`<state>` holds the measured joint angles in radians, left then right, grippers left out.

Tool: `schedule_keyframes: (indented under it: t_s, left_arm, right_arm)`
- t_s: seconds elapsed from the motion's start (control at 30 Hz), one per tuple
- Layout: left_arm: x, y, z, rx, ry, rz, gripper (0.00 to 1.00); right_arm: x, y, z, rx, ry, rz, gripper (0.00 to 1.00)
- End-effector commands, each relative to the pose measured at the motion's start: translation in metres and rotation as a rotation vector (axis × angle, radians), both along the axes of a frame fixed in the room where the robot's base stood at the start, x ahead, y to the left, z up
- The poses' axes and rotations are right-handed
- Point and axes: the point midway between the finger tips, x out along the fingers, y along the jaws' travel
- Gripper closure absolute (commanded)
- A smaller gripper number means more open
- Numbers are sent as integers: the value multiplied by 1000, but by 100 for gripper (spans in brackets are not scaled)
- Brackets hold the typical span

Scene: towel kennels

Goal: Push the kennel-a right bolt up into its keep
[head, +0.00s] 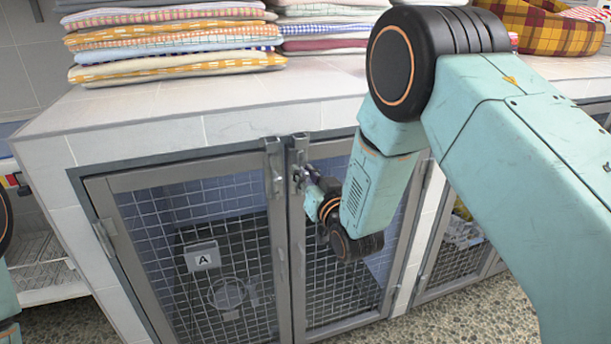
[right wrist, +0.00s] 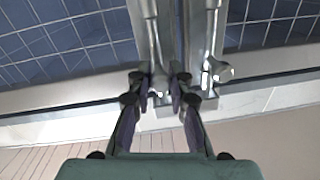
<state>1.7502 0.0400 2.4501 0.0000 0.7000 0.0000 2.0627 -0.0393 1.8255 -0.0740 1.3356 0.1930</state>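Kennel A has two grey-framed mesh doors whose stiles meet in the middle; the left door carries an "A" plate (head: 202,257). The right bolt (head: 297,158) is at the top of the right door's stile. It also shows as a metal rod in the right wrist view (right wrist: 151,38). My right gripper (right wrist: 160,88) reaches the bolt's end, one finger on each side. A small gap shows between the fingertips; whether they grip the metal is unclear. In the head view my wrist partly hides this spot. My left gripper is out of view.
The left door's bolt (head: 274,165) is close beside; its knob (right wrist: 222,72) shows right of my fingers in the wrist view. The tiled counter (head: 240,120) overhangs the doors and holds stacks of folded towels (head: 170,42). A plaid bed (head: 545,28) is at the far right.

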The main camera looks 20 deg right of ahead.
Motion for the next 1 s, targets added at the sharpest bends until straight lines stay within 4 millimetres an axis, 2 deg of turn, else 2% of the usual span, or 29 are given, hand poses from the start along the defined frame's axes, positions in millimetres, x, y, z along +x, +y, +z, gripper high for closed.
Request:
schedule_keyframes:
  t_s: [0.03, 0.27, 0.63, 0.77, 1.0]
  left_arm:
    - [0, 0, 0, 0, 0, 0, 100]
    - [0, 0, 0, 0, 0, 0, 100]
    - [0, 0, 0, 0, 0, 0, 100]
    - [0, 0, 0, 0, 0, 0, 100]
    - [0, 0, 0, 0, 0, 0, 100]
  right_arm:
    - [2, 0, 4, 0, -10, 0, 77]
    - [1, 0, 2, 0, -4, 0, 58]
    - [-4, -1, 0, 0, 1, 0, 58]
    - [-19, -2, 0, 0, 2, 0, 58]
    - [-62, -7, 0, 0, 2, 0, 58]
